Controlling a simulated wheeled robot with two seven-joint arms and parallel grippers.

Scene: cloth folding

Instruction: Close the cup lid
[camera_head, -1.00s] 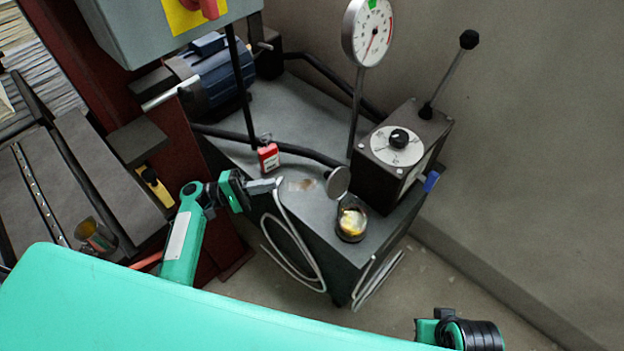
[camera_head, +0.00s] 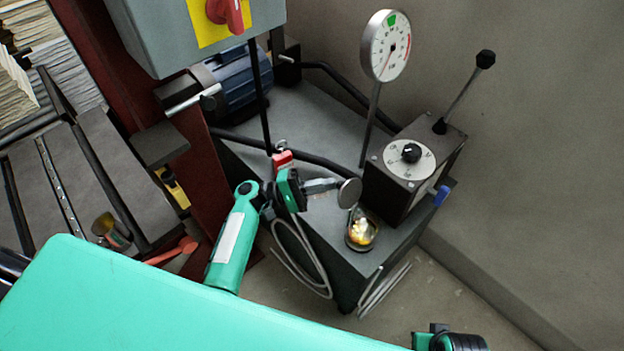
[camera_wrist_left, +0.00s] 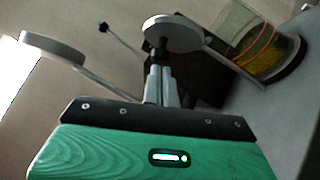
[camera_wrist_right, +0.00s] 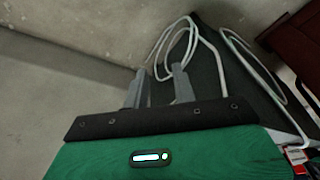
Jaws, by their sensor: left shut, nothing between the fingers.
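The glass cup (camera_head: 361,234) with yellowish contents stands near the front corner of the grey cabinet top. Its round grey lid (camera_head: 349,192) is raised on edge behind the cup, open. In the left wrist view, the cup (camera_wrist_left: 258,45) is at upper right and the lid (camera_wrist_left: 172,33) is just beyond the fingertips. My left gripper (camera_head: 336,185) is shut and empty, its tips at the lid's left side; I cannot tell whether they touch. My right gripper (camera_wrist_right: 160,72) is open and empty, away from the cup; only part of that arm shows at the head view's bottom edge.
A black box (camera_head: 405,195) with a dial and lever stands right behind the cup. A round gauge (camera_head: 386,45) on a post rises behind it. A red padlock-like block (camera_head: 283,160) is near my left gripper. White cables (camera_head: 300,262) hang at the cabinet's front.

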